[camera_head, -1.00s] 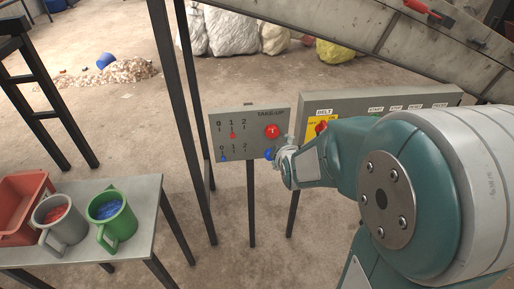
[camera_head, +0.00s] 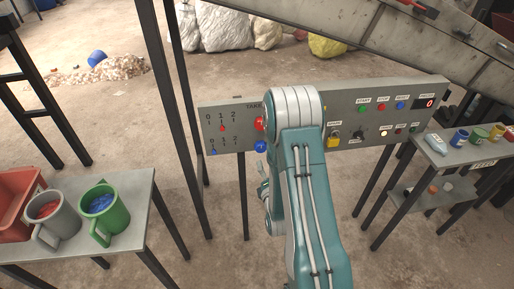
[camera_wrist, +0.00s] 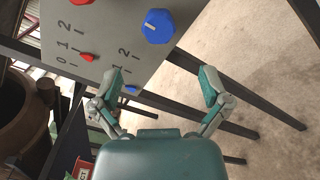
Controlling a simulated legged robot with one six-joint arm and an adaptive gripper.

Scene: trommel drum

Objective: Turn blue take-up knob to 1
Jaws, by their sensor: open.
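The blue take-up knob (camera_head: 261,147) sits on the grey take-up panel (camera_head: 203,125), below the red knob (camera_head: 259,124). In the wrist view the blue knob (camera_wrist: 157,26) is faceted with a pale line on its face. The blue pointer (camera_head: 213,151) stands at 0 on the lower scale; it also shows in the wrist view (camera_wrist: 131,89). My gripper (camera_wrist: 162,75) is open and empty, its fingers spread wide, with the knob beyond and between them, apart from both. In the head view my gripper (camera_head: 263,180) is below the knob.
A button panel (camera_head: 400,120) adjoins at right. Dark posts (camera_head: 188,100) stand left of the panel. A table with a grey mug (camera_head: 56,222) and green mug (camera_head: 103,214) is at left.

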